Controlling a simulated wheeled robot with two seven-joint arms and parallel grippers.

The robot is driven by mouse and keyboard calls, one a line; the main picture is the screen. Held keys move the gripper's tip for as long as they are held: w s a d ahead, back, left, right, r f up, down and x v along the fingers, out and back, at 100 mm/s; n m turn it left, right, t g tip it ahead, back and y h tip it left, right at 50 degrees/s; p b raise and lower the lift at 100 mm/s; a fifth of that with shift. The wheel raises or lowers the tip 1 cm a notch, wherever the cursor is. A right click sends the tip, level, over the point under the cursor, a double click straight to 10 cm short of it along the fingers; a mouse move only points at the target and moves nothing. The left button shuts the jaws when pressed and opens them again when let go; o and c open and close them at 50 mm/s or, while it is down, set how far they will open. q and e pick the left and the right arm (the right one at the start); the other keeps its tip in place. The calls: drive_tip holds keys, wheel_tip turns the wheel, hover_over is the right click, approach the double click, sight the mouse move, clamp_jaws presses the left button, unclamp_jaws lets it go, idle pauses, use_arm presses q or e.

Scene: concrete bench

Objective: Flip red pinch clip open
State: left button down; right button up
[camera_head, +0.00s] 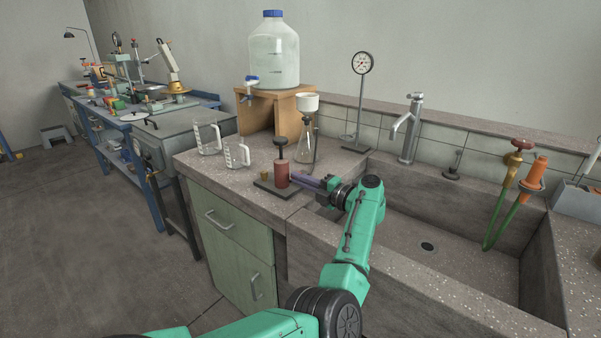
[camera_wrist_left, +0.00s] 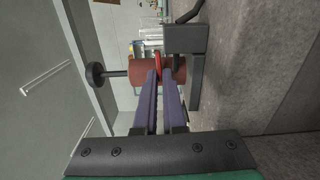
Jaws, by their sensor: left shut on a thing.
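The red pinch clip (camera_wrist_left: 158,62) shows in the left wrist view as a small bright red piece between my fingertips, in front of a reddish-brown cylinder (camera_wrist_left: 117,82). The cylinder (camera_head: 282,174) stands upright on a dark base plate (camera_head: 268,189) in the head view, with a black knob (camera_head: 280,142) on a rod above it. My left gripper (camera_head: 297,178) reaches in from the right side of the cylinder. Its purple fingers (camera_wrist_left: 160,80) are shut on the clip. The clip's far side is hidden, and I cannot tell whether it is flipped open. My right gripper is not in view.
A flask with a white funnel (camera_head: 307,103) stands behind the cylinder. Two glass beakers (camera_head: 237,154) stand to the left. A small cork (camera_head: 265,173) is beside the cylinder. The sink (camera_head: 430,270) lies to the right, with a tap (camera_head: 408,125) behind it.

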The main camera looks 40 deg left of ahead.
use_arm(q)
drive_tip(key=shift+r+m+p, duration=0.45)
drive_tip(key=shift+m+p, duration=0.25)
drive_tip(key=shift+m, duration=0.2)
drive_tip(key=shift+r+m+p, duration=0.1)
drive_tip(key=shift+m+p, duration=0.2)
drive_tip(key=shift+m, duration=0.2)
drive_tip(key=shift+w+r+m+p, duration=0.15)
drive_tip(key=shift+m+p, duration=0.55)
drive_tip(key=shift+m, duration=0.7)
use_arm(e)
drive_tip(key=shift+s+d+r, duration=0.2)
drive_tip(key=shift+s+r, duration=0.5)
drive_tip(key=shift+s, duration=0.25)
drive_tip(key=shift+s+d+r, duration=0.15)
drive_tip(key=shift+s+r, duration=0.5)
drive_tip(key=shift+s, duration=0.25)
use_arm(q)
drive_tip(key=c, duration=1.3)
unclamp_jaws()
